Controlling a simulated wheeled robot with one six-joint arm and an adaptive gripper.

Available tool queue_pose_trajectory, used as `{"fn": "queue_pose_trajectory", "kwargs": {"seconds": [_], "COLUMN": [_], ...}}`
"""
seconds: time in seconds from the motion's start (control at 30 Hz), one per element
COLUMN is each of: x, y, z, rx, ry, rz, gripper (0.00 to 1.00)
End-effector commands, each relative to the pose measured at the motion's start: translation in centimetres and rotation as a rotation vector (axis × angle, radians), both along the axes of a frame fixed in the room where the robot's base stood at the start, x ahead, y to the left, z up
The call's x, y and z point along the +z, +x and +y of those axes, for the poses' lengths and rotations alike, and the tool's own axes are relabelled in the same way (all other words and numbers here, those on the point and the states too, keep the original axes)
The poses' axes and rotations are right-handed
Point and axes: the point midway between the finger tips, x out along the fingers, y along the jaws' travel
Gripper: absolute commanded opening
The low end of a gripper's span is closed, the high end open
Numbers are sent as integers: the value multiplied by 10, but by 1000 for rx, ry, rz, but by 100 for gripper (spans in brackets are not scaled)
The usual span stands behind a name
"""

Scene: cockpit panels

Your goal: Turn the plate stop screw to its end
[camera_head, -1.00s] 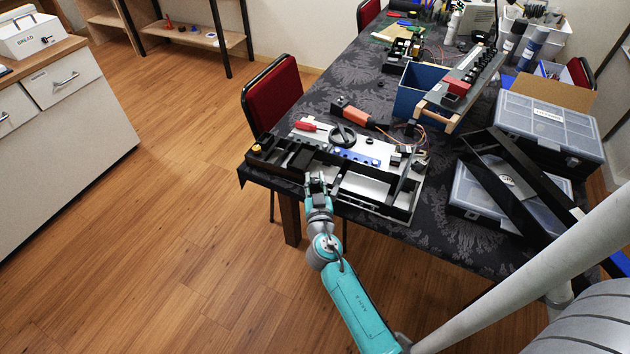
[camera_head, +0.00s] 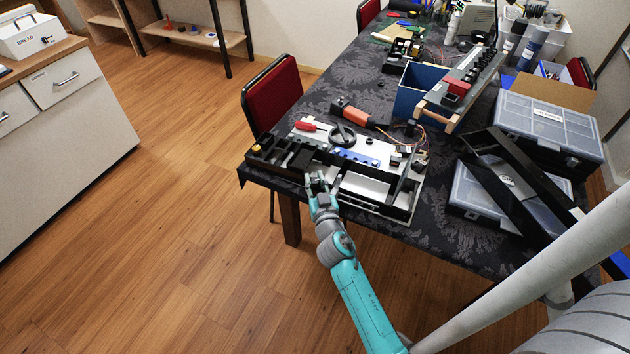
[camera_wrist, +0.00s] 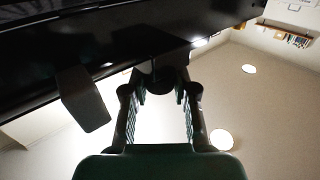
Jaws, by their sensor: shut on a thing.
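The cockpit panel (camera_head: 372,185) lies at the near edge of the table, with white plates and black walls. My gripper (camera_head: 317,180) is at the front edge of this panel. In the wrist view my gripper (camera_wrist: 158,92) points up at the underside of a black panel wall (camera_wrist: 100,40). Its two fingers stand on either side of a small dark knob, which I take for the plate stop screw (camera_wrist: 156,74). The fingertips are closed on it. The screw is too dark to show how far it is turned, and it is hidden in the head view.
A dark flat tab (camera_wrist: 82,98) hangs left of the fingers in the wrist view. A round black knob (camera_head: 343,134), a red-handled tool (camera_head: 308,126) and an orange-handled tool (camera_head: 357,116) lie on or behind the panel. Clear floor lies in front of the table.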

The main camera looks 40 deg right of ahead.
Motion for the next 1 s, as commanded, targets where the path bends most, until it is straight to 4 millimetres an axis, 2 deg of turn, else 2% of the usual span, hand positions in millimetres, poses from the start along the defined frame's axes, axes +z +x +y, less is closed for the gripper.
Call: {"fn": "queue_pose_trajectory", "kwargs": {"seconds": [0.13,0.17,0.27,0.67,0.87,1.0], "x": [0,0,0,3,18,36], "y": [0,0,0,0,0,0], "z": [0,0,0,0,-1,0], "rx": [-1,-1,-1,-1,-2,-2], "ry": [1,1,1,2,0,1], "rz": [1,1,1,-1,-4,-4], "gripper": [0,29,54,54,54,54]}}
